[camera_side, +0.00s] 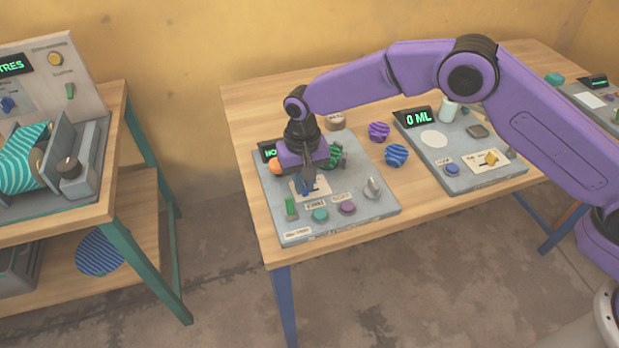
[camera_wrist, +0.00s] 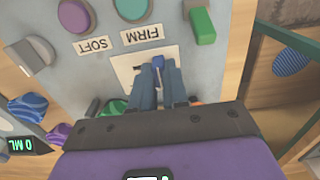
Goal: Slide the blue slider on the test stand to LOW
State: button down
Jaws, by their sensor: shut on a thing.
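The test stand is a grey panel (camera_side: 345,212) on the wooden table, below my arm in the side view. It also fills the upper part of the wrist view (camera_wrist: 105,65). The blue slider (camera_wrist: 158,61) sits on a white plate (camera_wrist: 128,63) with a slot on this panel. My gripper (camera_side: 306,190) points down at the plate and is shut on the slider. In the wrist view its blue-grey fingers (camera_wrist: 158,75) stand on either side of the slider. The fingers hide much of the plate, and I cannot read any LOW mark.
Near the fingers are a green switch (camera_side: 291,209), a teal button (camera_side: 320,215), a purple button (camera_side: 347,208) and a grey knob (camera_side: 373,188). Striped balls (camera_side: 396,155) lie right of the panel. Another panel (camera_side: 455,150) with a 0 ML display stands further right.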

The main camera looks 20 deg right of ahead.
jog(key=shift+a, duration=0.25)
jog(key=c, duration=1.1)
grip_release()
jog(key=shift+r, duration=0.15)
notch_tip(320, 180, up, 17)
jog(key=shift+r, duration=0.1)
